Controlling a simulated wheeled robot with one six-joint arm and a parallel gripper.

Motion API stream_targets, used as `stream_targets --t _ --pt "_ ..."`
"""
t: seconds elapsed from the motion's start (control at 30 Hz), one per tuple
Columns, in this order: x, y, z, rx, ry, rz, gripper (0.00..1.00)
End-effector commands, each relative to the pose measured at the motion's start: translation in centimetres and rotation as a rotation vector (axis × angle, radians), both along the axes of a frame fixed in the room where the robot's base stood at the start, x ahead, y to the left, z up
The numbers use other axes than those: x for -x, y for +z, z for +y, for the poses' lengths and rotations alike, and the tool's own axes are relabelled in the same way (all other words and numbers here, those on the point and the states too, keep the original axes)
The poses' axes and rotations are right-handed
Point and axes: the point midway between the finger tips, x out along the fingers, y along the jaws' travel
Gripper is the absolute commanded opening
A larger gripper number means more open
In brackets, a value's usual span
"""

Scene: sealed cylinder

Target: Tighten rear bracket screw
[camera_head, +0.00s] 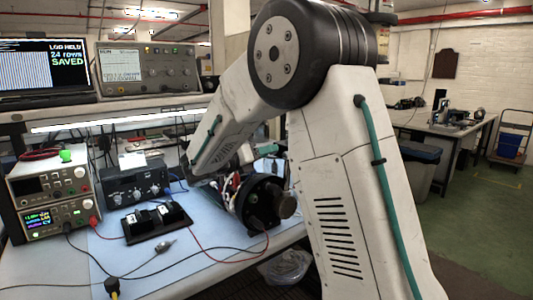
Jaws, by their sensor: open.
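A dark cylinder (262,200) lies on the blue mat at the middle of the bench, its round end face toward me. A brownish round knob-like part (286,206) stands out from that end. White and red wires show at its left side. The rear bracket and its screw cannot be made out. My arm reaches over the bench, and my gripper (238,173) is low beside the far left part of the cylinder. It is open; its fingers are small and largely hidden, and I cannot tell if they touch anything.
A black tray with modules (157,222), a probe (165,246) and loose cables lie left on the blue mat (200,262). Stacked power supplies (50,198) and a dark instrument box (137,185) stand behind. A laptop (45,68) and an oscilloscope (148,68) are on the shelf above.

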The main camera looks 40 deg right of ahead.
Motion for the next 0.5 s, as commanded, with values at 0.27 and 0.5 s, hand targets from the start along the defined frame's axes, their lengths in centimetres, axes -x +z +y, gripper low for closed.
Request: stream_targets --t 0.27,0.5 --pt "-0.01 -0.01 -0.84 -0.001 0.001 0.000 0.44" --pt "0.00 -0.01 -0.81 -0.001 0.000 -0.001 0.05"
